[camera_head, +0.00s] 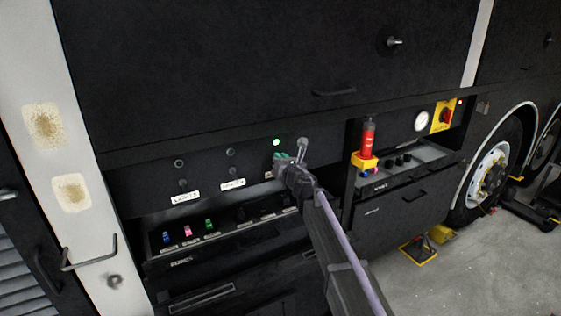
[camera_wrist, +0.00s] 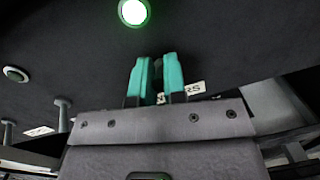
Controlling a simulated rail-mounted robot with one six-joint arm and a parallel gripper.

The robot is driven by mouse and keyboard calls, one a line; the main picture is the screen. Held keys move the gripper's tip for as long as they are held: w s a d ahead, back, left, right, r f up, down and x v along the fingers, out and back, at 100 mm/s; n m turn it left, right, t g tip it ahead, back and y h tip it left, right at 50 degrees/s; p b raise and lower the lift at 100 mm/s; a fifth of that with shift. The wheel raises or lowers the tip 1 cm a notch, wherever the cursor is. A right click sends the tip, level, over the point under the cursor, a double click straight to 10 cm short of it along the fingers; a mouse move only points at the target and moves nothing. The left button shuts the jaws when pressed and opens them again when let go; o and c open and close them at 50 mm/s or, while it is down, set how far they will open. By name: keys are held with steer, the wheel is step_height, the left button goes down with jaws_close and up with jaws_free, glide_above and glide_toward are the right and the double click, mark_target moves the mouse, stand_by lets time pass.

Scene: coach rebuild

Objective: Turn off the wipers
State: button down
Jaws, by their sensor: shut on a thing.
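My gripper (camera_head: 284,158) is at the dark switch panel (camera_head: 210,160), under a lit green lamp (camera_head: 276,142). In the wrist view its two teal fingers (camera_wrist: 155,78) are close together, shut on a small dark toggle lever (camera_wrist: 159,84) that shows only in part between them. The lit lamp (camera_wrist: 134,12) is just above the fingertips. A white label (camera_wrist: 194,88) behind the right finger is partly covered; its end reads "RS". Which way the lever points cannot be told.
Two unlit lamps with switches (camera_head: 231,168) are left of my gripper, above a "LIGHTS" label (camera_head: 186,197) and another label. Below is a fuse tray (camera_head: 200,238) with coloured fuses. To the right stand a red cylinder (camera_head: 368,138), a gauge (camera_head: 421,121) and a yellow-backed red switch (camera_head: 446,115).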

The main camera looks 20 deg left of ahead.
step_height(320, 180, down, 3)
steer(key=t+y+b, duration=0.2)
steer(key=t+b, duration=0.1)
steer(key=b, duration=0.4)
steer(key=m+t+y+b, duration=0.1)
steer(key=t+y+b, duration=0.2)
steer(key=b, duration=0.5)
steer(key=shift+f+t, duration=0.1)
steer(key=shift+t, duration=0.6)
steer(key=c, duration=1.2)
jaws_free()
